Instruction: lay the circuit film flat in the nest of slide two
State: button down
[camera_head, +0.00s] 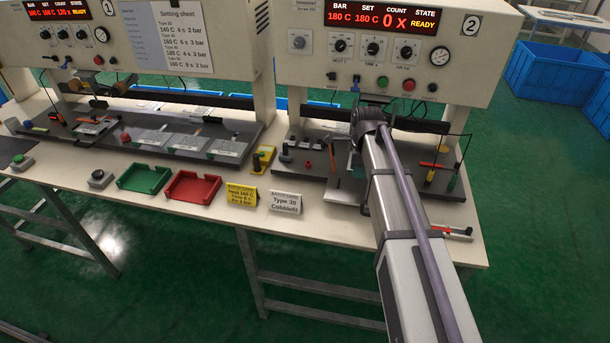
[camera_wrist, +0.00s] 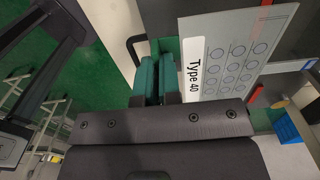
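The circuit film (camera_wrist: 240,52) is a pale grey sheet with rows of circles and a white label reading "Type 40". It shows large in the wrist view, right beside the green fingertips. My gripper (camera_wrist: 159,76) has its two green fingers close together at the film's label-side edge and appears shut on it; the exact grip is partly hidden. In the head view, my gripper (camera_head: 354,166) is low over the front of station two, with a pale sheet edge (camera_head: 345,196) just below. Slide two's dark bed (camera_head: 300,172) is partly covered by my arm; its nest cannot be made out.
Station two's panel (camera_head: 390,40) reads READY, count 0. Left of my arm stand a Type 30 card (camera_head: 286,201), a yellow card (camera_head: 242,195), a red tray (camera_head: 193,187) and a green tray (camera_head: 144,178). A black button (camera_head: 285,156) and red knob (camera_head: 308,165) are near the bed.

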aim_at(352, 197)
jog(key=shift+a, duration=0.55)
notch_tip(352, 197, down, 8)
jog(key=b, duration=0.8)
jog(key=shift+f, duration=0.15)
jog(key=shift+f+b, duration=0.4)
jog(key=shift+b, duration=0.15)
jog(key=c, duration=1.2)
grip_release()
jog(key=shift+c, duration=0.2)
jog(key=shift+r, duration=0.1)
